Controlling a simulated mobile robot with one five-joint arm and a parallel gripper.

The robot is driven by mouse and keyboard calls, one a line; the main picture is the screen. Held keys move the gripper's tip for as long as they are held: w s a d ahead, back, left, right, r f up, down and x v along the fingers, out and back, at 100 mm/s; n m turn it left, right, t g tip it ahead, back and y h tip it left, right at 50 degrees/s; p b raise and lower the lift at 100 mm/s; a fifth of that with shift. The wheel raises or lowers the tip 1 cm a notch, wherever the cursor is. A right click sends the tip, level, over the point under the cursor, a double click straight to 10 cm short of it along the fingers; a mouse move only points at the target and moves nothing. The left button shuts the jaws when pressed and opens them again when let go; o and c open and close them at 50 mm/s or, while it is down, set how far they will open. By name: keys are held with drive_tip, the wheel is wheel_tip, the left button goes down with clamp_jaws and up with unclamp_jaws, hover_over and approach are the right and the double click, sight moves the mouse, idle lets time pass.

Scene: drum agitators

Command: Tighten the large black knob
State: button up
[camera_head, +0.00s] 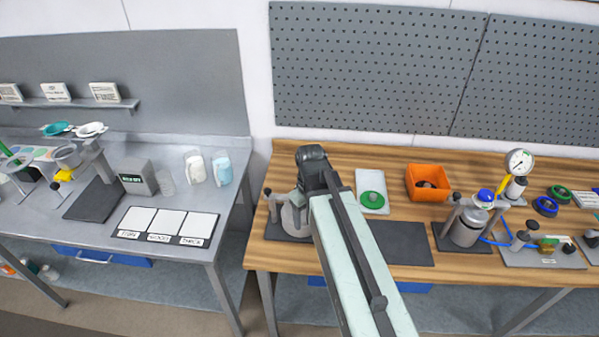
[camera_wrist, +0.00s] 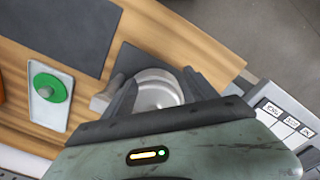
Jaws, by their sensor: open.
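A metal drum vessel (camera_head: 290,218) stands on a dark mat at the left end of the wooden bench, partly hidden by my arm. A small black knob (camera_head: 267,191) tops a post at its left. I cannot tell whether this is the large black knob; a larger one may be hidden behind my arm. In the wrist view the open, empty fingers of my gripper (camera_wrist: 153,73) point toward the round vessel (camera_wrist: 156,90), which shows between them. A grey cylindrical part (camera_wrist: 101,101) is beside the left finger. I cannot tell whether anything touches.
A white tray (camera_head: 363,207) with a green-rimmed disc, an orange bin (camera_head: 410,193) and a bare dark mat (camera_head: 402,260) lie right of my arm. A second vessel (camera_head: 466,230) and a gauge (camera_head: 519,162) stand further right. A grey bench (camera_head: 200,238) is at left, across a gap.

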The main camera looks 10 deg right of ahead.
drive_tip(key=w+r+n+p, duration=0.2)
drive_tip(key=w+r+n, duration=0.1)
drive_tip(key=r+n, duration=0.1)
drive_tip(key=w+r+n+p, duration=0.3)
drive_tip(key=r+n, duration=0.1)
drive_tip(key=w+r+n+p, duration=0.3)
drive_tip(key=r, duration=0.1)
drive_tip(key=shift+w+a+n, duration=0.1)
drive_tip(key=shift+w+n, duration=0.1)
drive_tip(key=shift+n, duration=0.6)
wheel_tip(320, 180, down, 8)
drive_tip(key=b, duration=0.8)
